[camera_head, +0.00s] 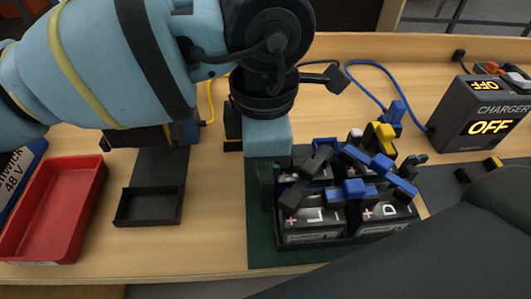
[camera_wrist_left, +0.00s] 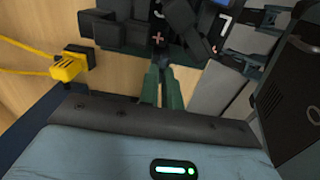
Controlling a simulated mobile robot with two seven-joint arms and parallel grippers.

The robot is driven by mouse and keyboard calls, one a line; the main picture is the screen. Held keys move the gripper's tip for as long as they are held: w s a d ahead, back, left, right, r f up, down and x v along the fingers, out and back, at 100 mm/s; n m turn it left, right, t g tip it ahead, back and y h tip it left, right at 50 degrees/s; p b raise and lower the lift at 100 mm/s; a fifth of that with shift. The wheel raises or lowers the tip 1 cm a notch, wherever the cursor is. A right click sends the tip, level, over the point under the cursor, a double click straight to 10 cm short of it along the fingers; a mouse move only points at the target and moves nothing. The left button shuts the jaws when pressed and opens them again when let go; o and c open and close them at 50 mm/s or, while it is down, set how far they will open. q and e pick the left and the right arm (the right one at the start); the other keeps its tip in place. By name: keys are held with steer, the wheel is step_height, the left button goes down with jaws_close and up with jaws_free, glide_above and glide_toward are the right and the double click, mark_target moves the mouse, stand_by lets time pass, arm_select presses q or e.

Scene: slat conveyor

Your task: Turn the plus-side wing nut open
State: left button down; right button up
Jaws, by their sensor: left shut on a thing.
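The black battery blocks (camera_head: 314,228) sit together in a dark tray on the bench, with pink plus marks on top. Black and blue connector pieces (camera_head: 353,188) lie across them. My left gripper (camera_head: 266,184) points down at the left side of the blocks. In the left wrist view its green fingers (camera_wrist_left: 162,88) are close together, shut on a small dark piece, apparently the wing nut (camera_wrist_left: 165,60), beside a plus mark. The fingers mostly hide the nut, so its turn angle cannot be told. My right gripper is not in view.
A red tray (camera_head: 62,205) and a small black tray (camera_head: 148,206) stand at the left. A charger (camera_head: 486,112) reading OFF stands at the right with a blue cable. A yellow plug (camera_wrist_left: 68,67) lies near the left wrist. Bare bench shows between the black tray and the green mat (camera_head: 262,246).

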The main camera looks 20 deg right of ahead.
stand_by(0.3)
arm_select(q)
steer(key=c, duration=1.6)
jaws_free()
steer(key=shift+r, duration=3.95)
